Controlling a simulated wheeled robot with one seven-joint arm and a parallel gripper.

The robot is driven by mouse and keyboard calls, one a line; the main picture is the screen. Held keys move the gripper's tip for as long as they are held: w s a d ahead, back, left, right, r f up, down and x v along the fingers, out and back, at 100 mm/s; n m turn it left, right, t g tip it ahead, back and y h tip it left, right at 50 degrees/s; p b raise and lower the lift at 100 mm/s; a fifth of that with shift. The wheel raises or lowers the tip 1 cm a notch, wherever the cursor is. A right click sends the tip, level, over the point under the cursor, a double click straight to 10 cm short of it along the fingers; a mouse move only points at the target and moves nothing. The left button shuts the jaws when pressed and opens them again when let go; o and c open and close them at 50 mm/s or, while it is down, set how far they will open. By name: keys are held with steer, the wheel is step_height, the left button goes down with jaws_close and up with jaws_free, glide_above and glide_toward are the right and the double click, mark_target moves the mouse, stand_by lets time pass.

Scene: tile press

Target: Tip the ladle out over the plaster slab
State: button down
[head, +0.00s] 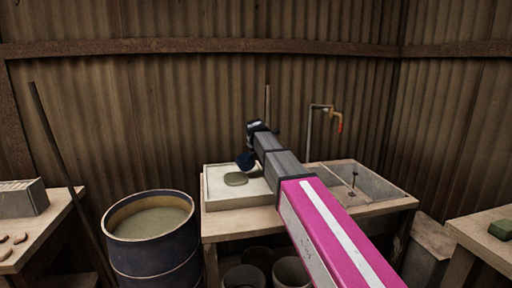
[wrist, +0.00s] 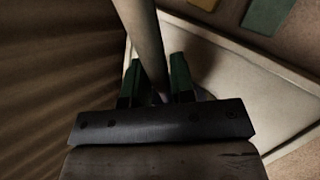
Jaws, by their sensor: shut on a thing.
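My gripper (head: 257,128) is above the back of the plaster slab (head: 213,199), partly hidden by my own arm. In the wrist view its two green fingers (wrist: 156,80) are shut on the pale handle of the ladle (wrist: 142,32). In the head view the ladle's small dark blue bowl (head: 245,160) hangs low over the slab and looks tilted; my arm hides part of it. A round grey-green puddle (head: 236,179) lies on the slab just below and left of the bowl. The slab also shows as a pale surface in the wrist view (wrist: 250,65).
A blue drum (head: 150,257) of greenish liquid stands left of the slab's table. A sink (head: 372,187) with a tap (head: 331,113) is to the right. Buckets (head: 291,271) stand beneath. Side tables hold a grey block (head: 22,200) and a green block (head: 501,229). A corrugated wall is behind.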

steer(key=f+y, duration=0.1)
steer(key=f+g+y, duration=0.1)
steer(key=f, duration=0.1)
steer(key=d+f+m+y, duration=0.1)
steer(key=shift+w+f+g, duration=0.15)
steer(key=shift+w+g, duration=0.1)
steer(key=shift+g, duration=0.05)
steer(key=shift+r, duration=0.2)
steer(key=shift+a+r+m+g+y, duration=0.1)
steer(key=shift+r+m+g+y, duration=0.3)
steer(key=shift+r, duration=0.7)
steer(key=shift+s, duration=0.1)
